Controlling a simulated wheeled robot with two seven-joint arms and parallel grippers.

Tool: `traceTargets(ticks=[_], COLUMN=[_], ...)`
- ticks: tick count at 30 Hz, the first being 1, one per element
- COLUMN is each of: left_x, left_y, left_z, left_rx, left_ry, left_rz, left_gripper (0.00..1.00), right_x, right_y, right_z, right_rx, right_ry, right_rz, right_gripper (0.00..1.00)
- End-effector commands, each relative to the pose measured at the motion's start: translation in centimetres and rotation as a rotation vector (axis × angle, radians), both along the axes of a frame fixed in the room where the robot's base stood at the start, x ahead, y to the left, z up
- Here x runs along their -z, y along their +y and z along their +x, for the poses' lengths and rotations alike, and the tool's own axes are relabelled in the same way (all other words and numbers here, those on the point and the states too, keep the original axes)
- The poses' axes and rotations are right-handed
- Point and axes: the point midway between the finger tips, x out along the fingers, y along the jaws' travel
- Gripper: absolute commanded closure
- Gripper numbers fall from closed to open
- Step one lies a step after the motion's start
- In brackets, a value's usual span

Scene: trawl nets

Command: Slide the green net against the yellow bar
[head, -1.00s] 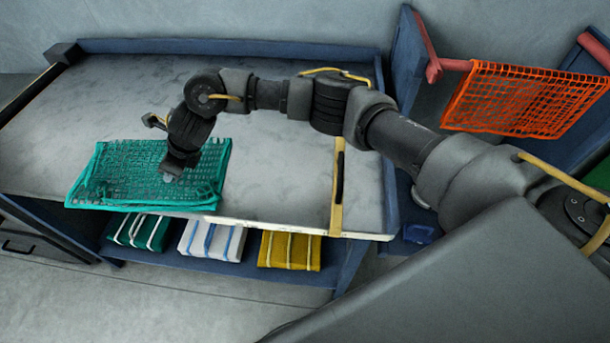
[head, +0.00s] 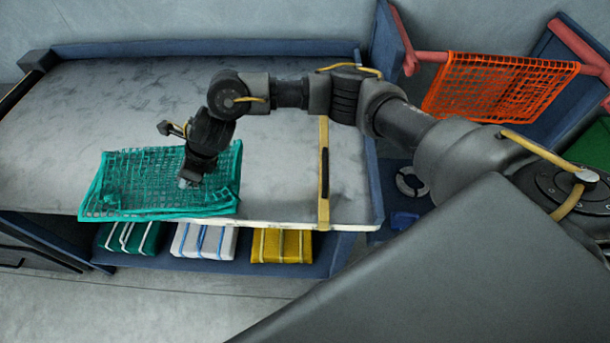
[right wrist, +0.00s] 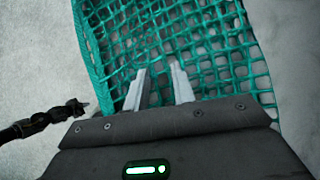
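The green net (head: 125,192) lies folded flat on the grey table near its front edge. The yellow bar (head: 324,170) runs front to back across the table's right part, with a clear gap of bare table between it and the net. My right gripper (head: 187,182) points down on the right half of the net. In the right wrist view its two pale fingers (right wrist: 159,70) are apart, with green mesh showing between and beyond them. I cannot tell how hard they press on it. My left gripper is not in view.
Green, white and yellow bundles (head: 282,245) sit on the shelf below the table (head: 280,195). An orange net (head: 500,88) hangs on a red rail at the right. A raised blue rim (head: 210,47) borders the table's back. The table behind the green net is clear.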

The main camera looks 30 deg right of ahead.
Motion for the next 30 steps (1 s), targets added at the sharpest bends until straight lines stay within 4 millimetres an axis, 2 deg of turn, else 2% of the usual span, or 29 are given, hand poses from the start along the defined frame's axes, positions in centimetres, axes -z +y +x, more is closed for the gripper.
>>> traceTargets(ticks=[30], left_x=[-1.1], left_y=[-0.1], left_z=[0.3], left_rx=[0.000], left_ry=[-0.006], left_rz=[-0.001], left_gripper=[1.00], right_x=[0.2], right_y=[-6.1], right_z=[-4.0], right_rx=[0.001], right_ry=[0.003], right_rz=[-0.004], right_gripper=[0.75])
